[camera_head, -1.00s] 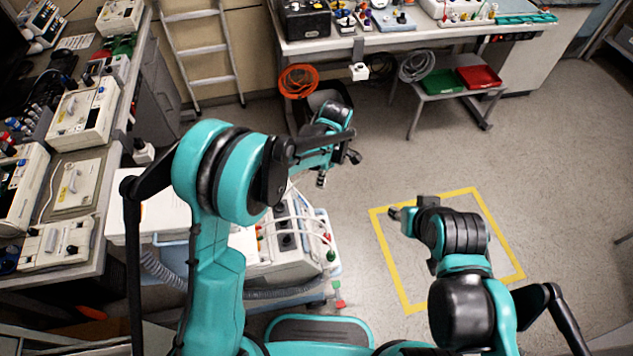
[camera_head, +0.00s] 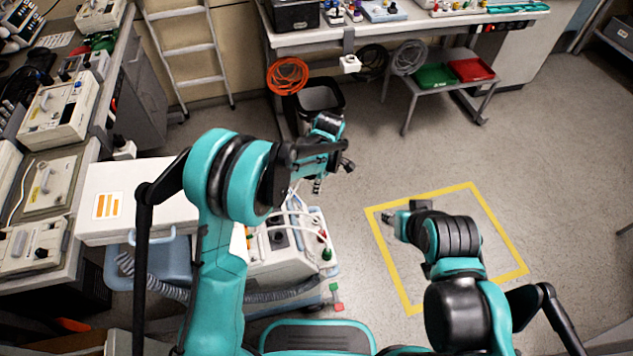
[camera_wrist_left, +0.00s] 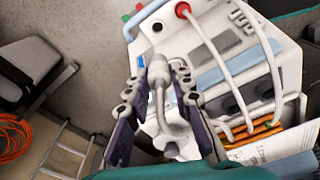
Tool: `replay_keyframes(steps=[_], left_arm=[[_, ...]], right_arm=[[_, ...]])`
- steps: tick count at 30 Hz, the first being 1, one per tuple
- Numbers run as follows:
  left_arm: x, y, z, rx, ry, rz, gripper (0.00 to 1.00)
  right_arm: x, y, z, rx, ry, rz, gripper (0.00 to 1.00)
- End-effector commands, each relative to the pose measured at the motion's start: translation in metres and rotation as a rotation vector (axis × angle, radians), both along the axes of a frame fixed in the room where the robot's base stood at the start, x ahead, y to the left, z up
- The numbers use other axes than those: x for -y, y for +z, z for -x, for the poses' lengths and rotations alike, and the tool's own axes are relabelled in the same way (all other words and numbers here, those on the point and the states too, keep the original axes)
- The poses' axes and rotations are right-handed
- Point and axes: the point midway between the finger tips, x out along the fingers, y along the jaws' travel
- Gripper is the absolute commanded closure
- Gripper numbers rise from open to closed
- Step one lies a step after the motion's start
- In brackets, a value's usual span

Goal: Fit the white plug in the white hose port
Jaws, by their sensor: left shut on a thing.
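The white plug (camera_wrist_left: 160,72) sits between the two dark fingers of my left gripper (camera_wrist_left: 158,90) in the left wrist view, with a pale hose bending back from it. In the head view my left gripper (camera_head: 318,184) hangs near the far end of the pump unit (camera_head: 290,262); the plug is too small there to make out clearly. I cannot tell whether that fitting is the white hose port. My right gripper (camera_head: 390,218) is over the floor, its fingers unclear.
White hoses (camera_head: 295,214) arch over the unit, and a grey corrugated hose (camera_head: 270,296) runs along its near side. A white box (camera_head: 135,195) stands left of it. A cluttered bench lies at left. The floor inside the yellow square (camera_head: 505,232) is clear.

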Motion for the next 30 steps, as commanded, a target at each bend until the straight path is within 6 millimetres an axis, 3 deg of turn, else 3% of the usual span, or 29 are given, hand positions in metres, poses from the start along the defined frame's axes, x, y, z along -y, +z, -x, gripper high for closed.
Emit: replay_keyframes(steps=[1, 19, 30], left_arm=[[0.0, -0.011, 0.0, 0.0, 0.0, 0.0, 1.0], [0.0, -0.086, 0.0, 0.0, 0.0, 0.0, 1.0], [0.0, -0.128, 0.0, 0.0, 0.0, 0.0, 1.0]], right_arm=[[0.0, -0.009, 0.0, 0.0, 0.0, 0.0, 0.6], [0.0, -0.062, 0.0, 0.0, 0.0, 0.0, 0.6], [0.0, -0.058, 0.0, 0.0, 0.0, 0.0, 0.6]])
